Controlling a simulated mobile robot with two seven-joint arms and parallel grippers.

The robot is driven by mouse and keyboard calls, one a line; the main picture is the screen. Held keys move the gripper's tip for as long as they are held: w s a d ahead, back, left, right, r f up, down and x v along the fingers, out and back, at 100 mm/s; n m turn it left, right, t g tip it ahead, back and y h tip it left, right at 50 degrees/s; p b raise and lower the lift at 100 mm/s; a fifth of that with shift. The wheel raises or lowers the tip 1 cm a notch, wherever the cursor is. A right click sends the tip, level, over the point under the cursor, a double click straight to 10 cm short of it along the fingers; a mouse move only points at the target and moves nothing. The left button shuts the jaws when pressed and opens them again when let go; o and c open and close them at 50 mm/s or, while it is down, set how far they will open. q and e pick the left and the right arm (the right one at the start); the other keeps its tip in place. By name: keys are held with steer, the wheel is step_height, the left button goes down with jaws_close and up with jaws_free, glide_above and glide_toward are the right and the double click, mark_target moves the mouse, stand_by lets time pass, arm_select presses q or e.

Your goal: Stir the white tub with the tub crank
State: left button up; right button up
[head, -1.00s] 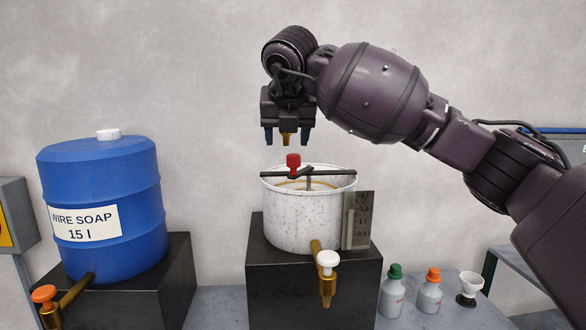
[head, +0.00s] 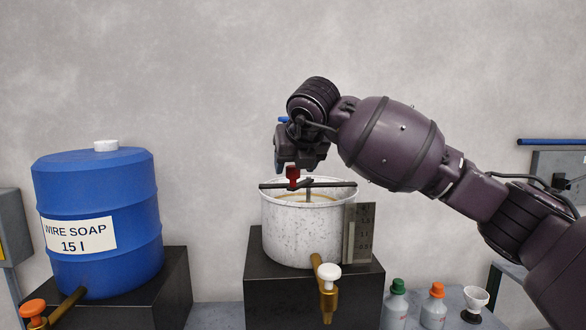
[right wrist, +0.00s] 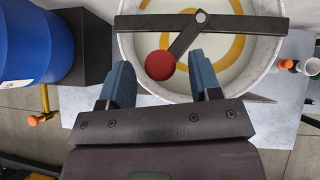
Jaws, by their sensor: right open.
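The white tub (head: 300,235) is speckled and stands on a black block; pale liquid with a yellow-brown ring shows inside it in the right wrist view (right wrist: 265,62). A dark bar spans its rim, and the tub crank has a dark arm with a red knob (head: 292,178). In the right wrist view the red knob (right wrist: 160,65) lies between and just ahead of the fingertips. My right gripper (right wrist: 166,75) is open, with blue fingers apart and nothing held. In the head view it hangs just above the knob. My left gripper is not in view.
A blue wire soap drum (head: 98,225) stands on a black block at the left, with an orange-handled tap (head: 33,308). A brass tap with a white knob (head: 328,275) and a gauge plate (head: 358,235) are at the tub's front. Small bottles (head: 434,308) and a white cup (head: 476,300) stand to the right.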

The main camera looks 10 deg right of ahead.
steer(key=shift+x, duration=1)
jaws_close()
